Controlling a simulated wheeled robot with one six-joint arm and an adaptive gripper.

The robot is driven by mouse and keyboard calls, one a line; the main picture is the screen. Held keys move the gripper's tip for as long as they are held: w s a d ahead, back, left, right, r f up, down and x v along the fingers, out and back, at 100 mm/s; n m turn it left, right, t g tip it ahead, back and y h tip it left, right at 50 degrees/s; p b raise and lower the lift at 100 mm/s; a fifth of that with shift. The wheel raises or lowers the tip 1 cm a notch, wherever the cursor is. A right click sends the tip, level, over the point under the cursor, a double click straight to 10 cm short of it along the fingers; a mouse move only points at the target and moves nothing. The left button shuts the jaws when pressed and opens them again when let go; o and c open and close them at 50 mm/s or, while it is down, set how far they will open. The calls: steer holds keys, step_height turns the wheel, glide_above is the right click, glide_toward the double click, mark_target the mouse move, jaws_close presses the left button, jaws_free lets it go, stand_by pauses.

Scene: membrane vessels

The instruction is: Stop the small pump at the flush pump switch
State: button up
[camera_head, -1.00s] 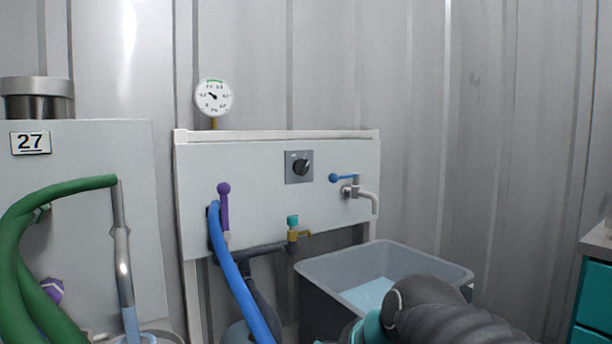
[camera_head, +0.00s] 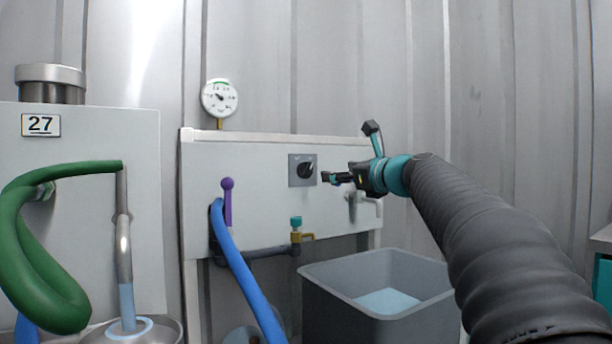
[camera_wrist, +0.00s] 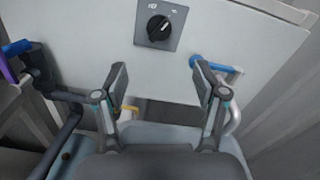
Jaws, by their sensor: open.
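The flush pump switch is a black rotary knob (camera_head: 305,170) on a grey square plate on the white panel (camera_head: 260,165). In the wrist view the knob (camera_wrist: 159,28) is at the top centre, its white pointer mark tilted to the upper right. My gripper (camera_head: 348,154) is in front of the panel, to the right of the knob. In the wrist view my gripper (camera_wrist: 160,85) is open and empty, its fingers spread below the knob and apart from it.
A blue-handled tap (camera_wrist: 215,66) lies right of the switch, partly behind my gripper in the head view. Below are a teal-topped brass valve (camera_head: 296,230) and a grey tub (camera_head: 380,290) with water. A purple lever (camera_head: 227,200) and blue hose (camera_head: 245,285) are left.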

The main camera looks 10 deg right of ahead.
mark_target(309, 170)
steer(key=p+x, duration=0.2)
steer(key=x, duration=1.1)
steer(key=shift+w+a, duration=0.15)
steer(key=shift+a, duration=0.05)
steer(key=c, duration=1.1)
